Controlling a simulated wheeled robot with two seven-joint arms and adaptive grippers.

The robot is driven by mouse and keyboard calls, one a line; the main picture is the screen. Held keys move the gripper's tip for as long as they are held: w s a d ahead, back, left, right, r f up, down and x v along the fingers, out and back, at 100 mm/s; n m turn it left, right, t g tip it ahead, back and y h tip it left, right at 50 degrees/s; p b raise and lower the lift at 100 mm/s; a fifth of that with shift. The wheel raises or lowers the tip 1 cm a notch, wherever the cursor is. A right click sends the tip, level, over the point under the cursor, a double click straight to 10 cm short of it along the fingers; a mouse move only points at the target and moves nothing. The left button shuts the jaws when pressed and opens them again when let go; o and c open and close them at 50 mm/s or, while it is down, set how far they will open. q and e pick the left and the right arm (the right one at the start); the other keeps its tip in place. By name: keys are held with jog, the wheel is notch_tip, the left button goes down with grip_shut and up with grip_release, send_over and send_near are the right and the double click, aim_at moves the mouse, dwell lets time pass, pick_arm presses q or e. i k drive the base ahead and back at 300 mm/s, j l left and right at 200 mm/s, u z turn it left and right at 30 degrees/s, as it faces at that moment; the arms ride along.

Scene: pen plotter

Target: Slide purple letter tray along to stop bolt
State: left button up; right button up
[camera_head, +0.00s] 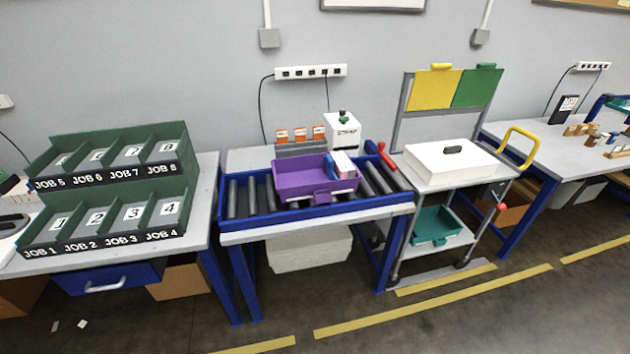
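The purple letter tray (291,180) sits on the blue-framed roller track (238,214), around its middle. A pinkish-white stack (343,164) stands in the tray's right part, and a purple tab shows on its front side. Bare rollers show on both sides of the tray. A red-handled part (385,154) stands at the track's right end; it may be the stop bolt, but I cannot tell for sure. Neither of my grippers is in view.
Green job bins (105,215) stand on the left table. A white machine (342,131) and orange-labelled boxes (299,134) are behind the track. A cart (436,180) with a white box (452,161) stands close to the right.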

aim_at(298, 178)
jog(key=i+l+u, duration=0.2)
jog(key=i+l, duration=0.3)
jog(key=i, duration=0.2)
jog(key=i+l+u, duration=0.15)
jog(key=i+l, duration=0.4)
jog(key=k+j+z, duration=0.15)
jog(key=z, duration=0.2)
jog(key=k+j+z, duration=0.15)
jog(key=z, duration=0.2)
jog(key=k+j+z, duration=0.2)
jog(key=z, duration=0.15)
